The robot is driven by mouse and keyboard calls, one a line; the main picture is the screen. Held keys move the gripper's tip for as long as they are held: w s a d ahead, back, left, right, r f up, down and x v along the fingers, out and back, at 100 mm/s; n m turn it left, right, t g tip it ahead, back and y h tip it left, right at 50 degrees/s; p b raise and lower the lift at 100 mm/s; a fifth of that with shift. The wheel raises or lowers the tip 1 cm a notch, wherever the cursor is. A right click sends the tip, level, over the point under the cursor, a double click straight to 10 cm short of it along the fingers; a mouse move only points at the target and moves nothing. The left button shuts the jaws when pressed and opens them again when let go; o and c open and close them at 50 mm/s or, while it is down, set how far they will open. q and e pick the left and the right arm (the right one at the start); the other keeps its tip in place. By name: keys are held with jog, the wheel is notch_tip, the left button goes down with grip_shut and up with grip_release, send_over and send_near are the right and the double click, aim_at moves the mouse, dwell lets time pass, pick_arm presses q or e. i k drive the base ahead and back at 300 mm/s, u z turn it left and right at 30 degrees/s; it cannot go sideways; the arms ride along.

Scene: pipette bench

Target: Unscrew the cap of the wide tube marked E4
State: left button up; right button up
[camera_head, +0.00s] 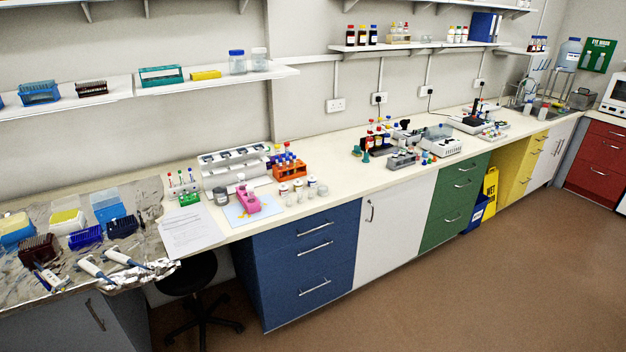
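No label reading E4 can be made out at this distance, so I cannot tell which tube it is. An orange rack (291,171) on the long bench holds several tubes with blue and red caps. Several small white tubs or jars (298,185) stand in front of the orange rack. Another group of capped bottles (378,134) stands farther right along the bench. Neither of my grippers is in view.
A pink device (246,200) sits on a pale blue mat, with a white multi-slot stand (228,172) behind it. Foil with tip boxes and pipettes (93,269) covers the left end. A black stool (190,275) stands below. Brown floor (430,290) is clear at right.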

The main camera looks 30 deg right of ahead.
aim_at(241, 182)
jog(key=z, duration=0.75)
jog(key=i, duration=0.7)
jog(key=z, duration=0.45)
jog(key=i, duration=0.9)
jog(key=u, duration=0.65)
jog(key=i, duration=0.85)
jog(key=u, duration=0.65)
